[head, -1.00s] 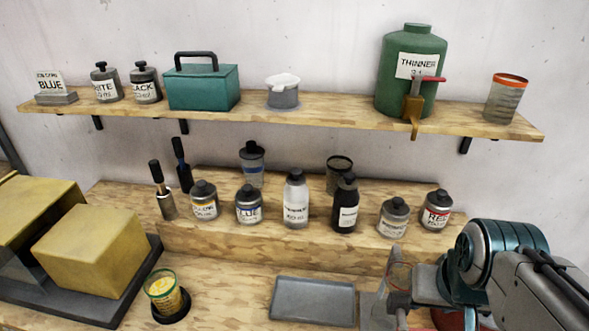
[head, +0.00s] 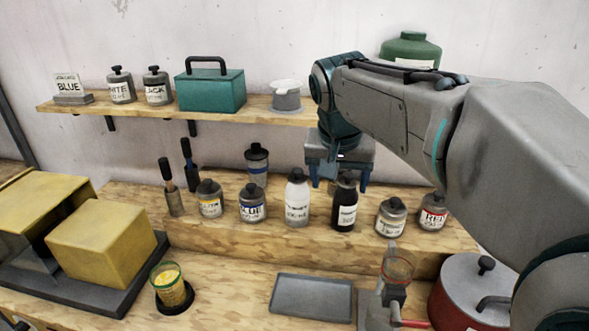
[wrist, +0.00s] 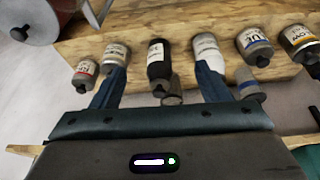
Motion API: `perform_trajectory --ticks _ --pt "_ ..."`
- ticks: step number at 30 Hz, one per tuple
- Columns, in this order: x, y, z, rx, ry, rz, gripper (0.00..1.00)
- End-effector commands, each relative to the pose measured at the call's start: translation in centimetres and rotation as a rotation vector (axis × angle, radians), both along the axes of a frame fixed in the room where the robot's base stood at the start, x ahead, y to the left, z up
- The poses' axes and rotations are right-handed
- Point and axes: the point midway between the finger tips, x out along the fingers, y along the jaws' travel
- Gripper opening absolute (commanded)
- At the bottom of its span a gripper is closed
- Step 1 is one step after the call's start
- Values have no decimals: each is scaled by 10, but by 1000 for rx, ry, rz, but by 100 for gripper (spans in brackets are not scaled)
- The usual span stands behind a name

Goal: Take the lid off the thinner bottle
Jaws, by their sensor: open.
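A green jug (head: 410,50), labelled THINNER in the earlier picture, is mostly hidden behind my arm on the shelf. My gripper (head: 338,182) is open and empty, pointing down above and behind the dark bottle. In the wrist view, the dark bottle (wrist: 160,62) lies between the fingers; the right finger partly covers the pale bottle (wrist: 206,48).
Lidded jars, blue (head: 251,205), yellow (head: 209,200), silver (head: 391,216) and red (head: 433,212), line the step. A grey tray (head: 312,299) is on the bench. A teal box (head: 209,88) sits on the shelf (head: 150,115). A red pot (head: 470,300) stands lower right.

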Motion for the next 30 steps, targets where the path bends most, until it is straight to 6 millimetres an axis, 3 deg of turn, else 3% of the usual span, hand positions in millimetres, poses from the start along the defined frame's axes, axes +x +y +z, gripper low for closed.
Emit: perform_trajectory --ticks 1,6,9,15,20,30 --pt "20 13 6 -4 -3 -24 69" --pt "73 50 28 -9 -27 -148 69" --pt "96 71 35 -9 -43 -214 69" --pt "122 97 41 -5 -70 -307 69" --pt "130 102 36 -4 -76 -333 69" --pt "149 88 -21 -4 -75 -334 69"
